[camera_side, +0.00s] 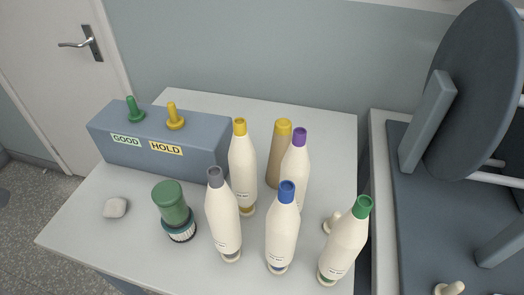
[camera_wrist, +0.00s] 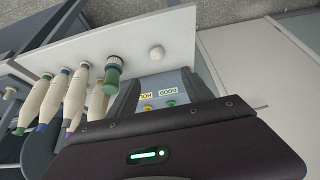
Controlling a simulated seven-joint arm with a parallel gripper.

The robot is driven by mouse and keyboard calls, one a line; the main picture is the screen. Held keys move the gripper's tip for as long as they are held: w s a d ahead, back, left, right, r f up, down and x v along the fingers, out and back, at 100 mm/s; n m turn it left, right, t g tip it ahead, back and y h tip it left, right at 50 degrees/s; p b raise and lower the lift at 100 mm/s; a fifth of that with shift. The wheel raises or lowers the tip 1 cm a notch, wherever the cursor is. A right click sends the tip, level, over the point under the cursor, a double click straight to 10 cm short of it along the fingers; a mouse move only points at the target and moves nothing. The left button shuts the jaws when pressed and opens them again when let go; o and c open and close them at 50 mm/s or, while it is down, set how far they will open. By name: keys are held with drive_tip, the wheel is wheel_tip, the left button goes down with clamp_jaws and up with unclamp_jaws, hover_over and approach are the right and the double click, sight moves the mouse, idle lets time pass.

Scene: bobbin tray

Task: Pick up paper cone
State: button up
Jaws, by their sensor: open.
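A plain tan cone (camera_side: 280,155) with a yellow top, which looks like the paper cone, stands upright at the back of the white table. The cream bobbin with a purple top (camera_side: 294,170) partly hides it in the side view. I cannot pick it out for sure in the wrist view. The dark housing of my gripper (camera_wrist: 170,150), with a green light, fills the bottom of the wrist view. No held thing shows.
Cream bobbins with yellow (camera_side: 241,175), grey (camera_side: 222,215), blue (camera_side: 283,230) and green (camera_side: 345,245) tops crowd around the cone. A blue-grey GOOD/HOLD box (camera_side: 205,150), green brush (camera_side: 172,205) and pale lump (camera_side: 115,207) are left. The table's front left is clear.

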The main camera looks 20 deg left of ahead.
sight(283, 130)
wheel_tip(283, 130, up, 6)
drive_tip(key=w+d, duration=0.1)
drive_tip(key=w+d+r+n+g+h, duration=0.1)
drive_tip(key=w+d+n+g+h, duration=0.2)
drive_tip(key=w+d+n+h, duration=0.6)
drive_tip(key=w+d+r+n+g, duration=0.15)
drive_tip(key=w+d+n, duration=0.25)
drive_tip(key=w+d, duration=1.05)
drive_tip(key=w+d+f+n+g+h, duration=0.1)
drive_tip(key=w+d+f+n+h, duration=0.3)
drive_tip(key=w, duration=0.4)
drive_tip(key=shift+n+y, duration=0.4)
drive_tip(key=shift+n, duration=0.1)
drive_tip(key=d+f, duration=0.1)
drive_tip(key=f, duration=0.4)
drive_tip(key=d+f, duration=0.2)
drive_tip(key=f, duration=0.3)
drive_tip(key=d+f, duration=0.2)
drive_tip(key=f, duration=0.3)
drive_tip(key=shift+s+f, duration=0.1)
drive_tip(key=shift+f, duration=0.15)
clamp_jaws()
